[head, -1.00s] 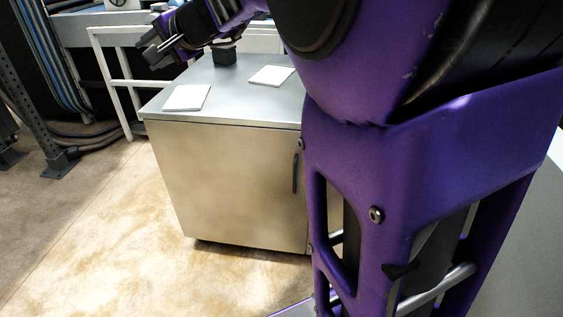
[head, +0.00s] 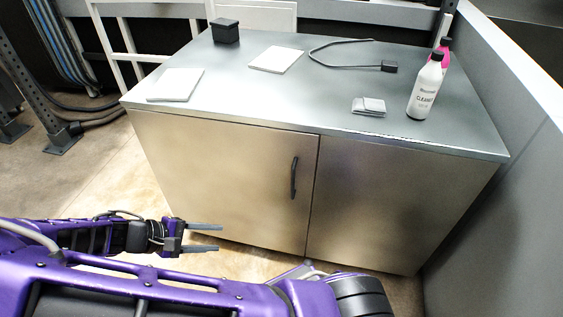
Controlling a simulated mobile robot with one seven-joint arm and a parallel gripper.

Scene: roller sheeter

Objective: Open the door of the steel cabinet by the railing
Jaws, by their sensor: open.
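The steel cabinet (head: 405,205) stands ahead with a grey top, and its two front panels look closed. The left door (head: 225,175) carries a dark vertical handle (head: 294,178) near its right edge, by the seam between the panels. My gripper (head: 212,238) is at the lower left, low in front of the left door. Its two fingers are parallel and spread apart, pointing right, with nothing between them. It is apart from the handle, to the left of it and lower in the picture.
On the cabinet top are a white bottle (head: 425,88), a pink bottle, a folded grey cloth (head: 369,107), a black cable (head: 345,42), a black box (head: 225,31) and two white pads (head: 176,85). A grey wall (head: 500,90) borders the right. A white railing (head: 118,50) stands behind left.

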